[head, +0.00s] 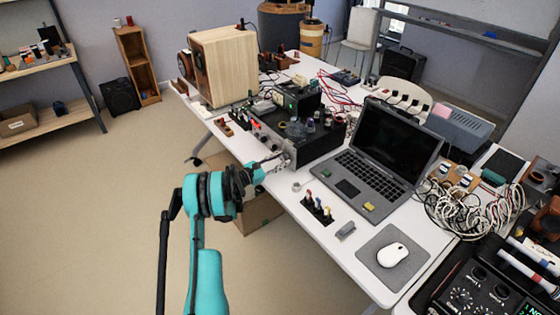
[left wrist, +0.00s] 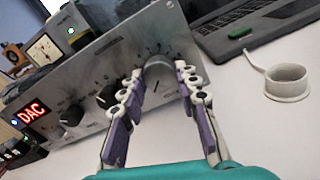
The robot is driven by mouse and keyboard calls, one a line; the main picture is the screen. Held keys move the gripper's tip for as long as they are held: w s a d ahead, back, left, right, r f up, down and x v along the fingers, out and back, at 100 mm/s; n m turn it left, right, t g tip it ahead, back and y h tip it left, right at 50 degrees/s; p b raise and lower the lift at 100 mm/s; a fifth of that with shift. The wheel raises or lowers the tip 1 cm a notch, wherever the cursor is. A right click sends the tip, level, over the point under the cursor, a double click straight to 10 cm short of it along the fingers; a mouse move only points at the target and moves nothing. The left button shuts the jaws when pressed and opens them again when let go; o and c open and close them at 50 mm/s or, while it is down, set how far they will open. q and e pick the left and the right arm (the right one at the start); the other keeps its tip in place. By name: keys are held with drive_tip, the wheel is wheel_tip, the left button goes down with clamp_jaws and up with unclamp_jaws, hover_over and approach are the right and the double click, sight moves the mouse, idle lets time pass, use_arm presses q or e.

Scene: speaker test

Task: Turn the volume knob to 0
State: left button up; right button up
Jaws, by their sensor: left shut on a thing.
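A silver-fronted amplifier (left wrist: 95,62) fills the left and middle of the left wrist view, tilted in the picture. In the head view the amplifier (head: 318,142) stands near the table's left edge. Its large round silver volume knob (left wrist: 158,76) is at the right part of the panel. My left gripper (left wrist: 158,88) has its two purple-padded fingers on either side of this knob, shut on it. In the head view my left gripper (head: 272,164) reaches the amplifier's front; the knob is hidden there. The knob's exact setting cannot be read. My right gripper is not in view.
Smaller dark knobs (left wrist: 70,115) and a red-lit DAC display (left wrist: 33,112) are left of the gripper. An open laptop (head: 375,155) stands right of the amplifier. A white ring-shaped object (left wrist: 287,82) lies on the table. A wooden speaker (head: 225,65) stands farther back. Floor at the left is clear.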

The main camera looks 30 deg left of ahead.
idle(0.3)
use_arm(q)
drive_tip(key=o, duration=1.2)
drive_tip(key=shift+f, duration=0.1)
drive_tip(key=shift+c, duration=0.2)
drive_tip(key=v, duration=1.2)
